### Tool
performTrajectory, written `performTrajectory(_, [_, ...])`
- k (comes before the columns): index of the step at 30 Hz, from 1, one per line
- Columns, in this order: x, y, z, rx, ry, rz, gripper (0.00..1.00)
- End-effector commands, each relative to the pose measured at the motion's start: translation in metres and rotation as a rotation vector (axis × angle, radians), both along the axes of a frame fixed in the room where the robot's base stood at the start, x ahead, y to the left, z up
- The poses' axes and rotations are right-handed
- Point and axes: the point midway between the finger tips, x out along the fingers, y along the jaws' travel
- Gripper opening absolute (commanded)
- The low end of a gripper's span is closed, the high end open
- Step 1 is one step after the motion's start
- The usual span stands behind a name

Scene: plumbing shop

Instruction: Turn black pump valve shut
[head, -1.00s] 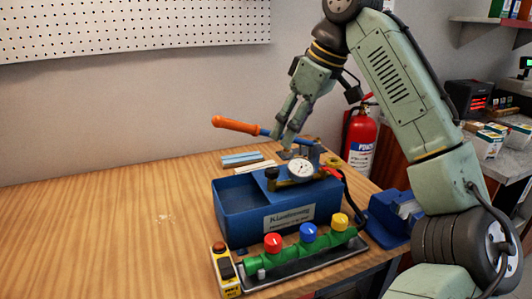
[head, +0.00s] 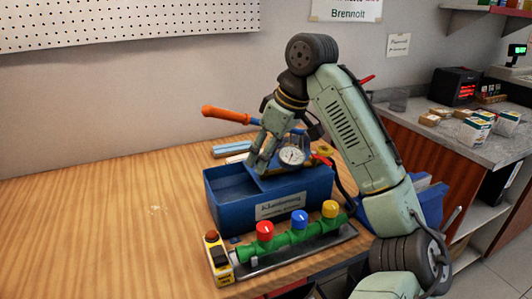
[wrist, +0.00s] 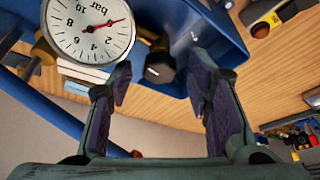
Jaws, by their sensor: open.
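The blue test pump (head: 228,213) stands on the wooden bench, with an open trough and an orange-handled lever (head: 226,115). Its round white pressure gauge (head: 291,156) also shows in the wrist view (wrist: 88,30), with a red needle. A black knob on a brass fitting, the pump valve (wrist: 158,70), sits right of the gauge in the wrist view. My gripper (wrist: 162,78) is open, its two fingertips on either side of the knob in that picture; I cannot tell whether they touch it. In the head view my gripper (head: 257,168) is low over the pump and the valve is hidden.
A green manifold (head: 285,236) with red, blue and yellow knobs lies in front of the pump. A yellow control box (head: 218,260) with an orange button stands at its left end. The bench's left side is mostly clear. A counter (head: 430,135) with goods is behind right.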

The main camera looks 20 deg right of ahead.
Motion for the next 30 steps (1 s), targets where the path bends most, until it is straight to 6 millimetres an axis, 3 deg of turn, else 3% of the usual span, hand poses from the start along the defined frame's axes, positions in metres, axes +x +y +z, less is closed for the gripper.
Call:
performTrajectory(3, [0.0, 0.0, 0.0001, 0.0, 0.0, 0.0, 0.45])
performTrajectory(23, [-0.0002, -0.0001, 0.0003, 0.0, 0.0, 0.0, 0.01])
performTrajectory(30, [-0.0004, 0.0001, 0.0006, -0.001, 0.001, -0.01, 0.0])
